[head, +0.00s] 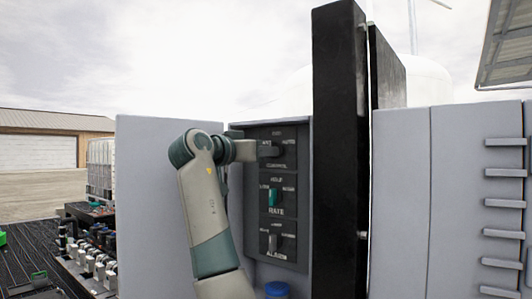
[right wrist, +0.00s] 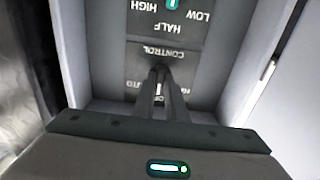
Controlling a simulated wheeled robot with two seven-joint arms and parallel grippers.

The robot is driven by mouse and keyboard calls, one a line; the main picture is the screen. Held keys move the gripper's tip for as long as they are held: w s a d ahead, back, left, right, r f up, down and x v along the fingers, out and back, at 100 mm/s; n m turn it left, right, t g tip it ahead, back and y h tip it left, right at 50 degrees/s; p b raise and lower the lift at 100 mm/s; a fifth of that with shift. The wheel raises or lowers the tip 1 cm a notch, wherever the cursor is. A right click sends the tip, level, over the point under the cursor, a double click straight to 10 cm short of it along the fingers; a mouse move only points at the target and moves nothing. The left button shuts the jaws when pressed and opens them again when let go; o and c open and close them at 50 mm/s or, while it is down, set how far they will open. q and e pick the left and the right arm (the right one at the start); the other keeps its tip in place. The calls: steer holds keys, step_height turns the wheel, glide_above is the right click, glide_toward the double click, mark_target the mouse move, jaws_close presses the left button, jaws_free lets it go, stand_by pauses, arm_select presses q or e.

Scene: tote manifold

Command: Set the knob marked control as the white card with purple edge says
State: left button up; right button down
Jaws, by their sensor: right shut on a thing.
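The knob marked control is the top one on a dark panel (head: 297,134) inside a grey cabinet. My right gripper (head: 268,151) reaches it from the left and is shut on the knob. In the right wrist view, upside down, the two fingers (right wrist: 160,78) close around the knob just past the word CONTROL, with a pale mark between them. I do not see the white card with purple edge. My left gripper is out of view.
Below are the teal RATE knob (head: 272,196) and the grey ALARM knob (head: 273,242). A tall black panel (head: 341,150) stands close right of the knobs; a grey cabinet wall (head: 150,220) is left. A blue-capped thing (head: 277,290) sits low in front.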

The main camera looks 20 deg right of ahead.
steer(key=c, duration=1.8)
jaws_free()
steer(key=shift+a, duration=0.15)
steer(key=b+v, duration=0.7)
steer(key=v, duration=1)
steer(key=shift+s+a, duration=0.1)
